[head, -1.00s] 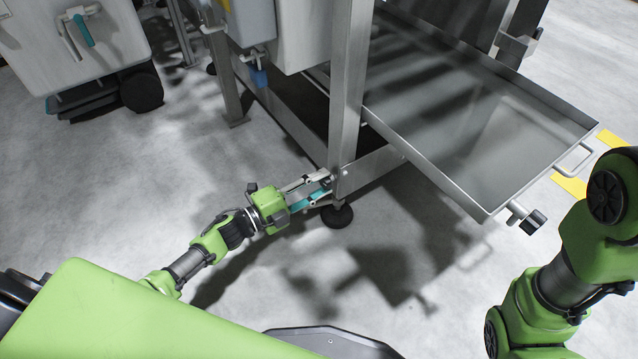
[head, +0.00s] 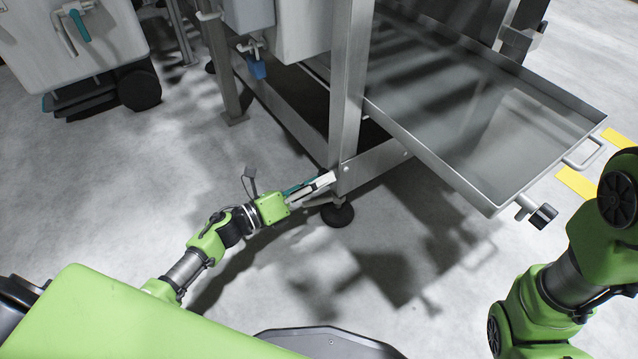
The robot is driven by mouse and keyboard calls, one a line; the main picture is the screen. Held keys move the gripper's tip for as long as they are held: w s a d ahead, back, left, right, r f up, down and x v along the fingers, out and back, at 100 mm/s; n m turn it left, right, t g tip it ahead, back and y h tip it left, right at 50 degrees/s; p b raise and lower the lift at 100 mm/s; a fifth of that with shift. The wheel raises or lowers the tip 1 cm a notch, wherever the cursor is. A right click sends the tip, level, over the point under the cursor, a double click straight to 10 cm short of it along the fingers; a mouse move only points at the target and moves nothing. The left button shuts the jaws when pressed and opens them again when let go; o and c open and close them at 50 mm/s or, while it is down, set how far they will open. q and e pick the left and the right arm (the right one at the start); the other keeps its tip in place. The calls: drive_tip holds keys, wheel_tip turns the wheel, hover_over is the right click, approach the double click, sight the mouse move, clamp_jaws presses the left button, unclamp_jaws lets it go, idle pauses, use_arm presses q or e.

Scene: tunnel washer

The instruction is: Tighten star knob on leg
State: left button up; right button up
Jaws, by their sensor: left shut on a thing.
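My left gripper (head: 326,182) is at the lower end of the grey metal frame leg (head: 347,100), just above its round black foot (head: 337,215). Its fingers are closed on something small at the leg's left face. I take this to be the star knob, but the fingers hide it and its shape cannot be made out. My right arm shows at the right edge, with its gripper outside the picture.
A shallow metal tray (head: 497,195) with a handle (head: 584,154) sticks out to the right of the leg. A wheeled white cart (head: 75,45) stands at the upper left. A blue part (head: 257,69) hangs under the machine. The floor in front of the leg is clear.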

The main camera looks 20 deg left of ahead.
use_arm(q)
drive_tip(key=shift+a+f+m+b, duration=0.1)
drive_tip(key=shift+f+m+b, duration=0.05)
drive_tip(key=shift+m+b, duration=4.8)
drive_tip(key=shift+m+p, duration=0.95)
drive_tip(key=shift+m, duration=0.2)
drive_tip(key=o, duration=1.1)
drive_tip(key=v, duration=1.2)
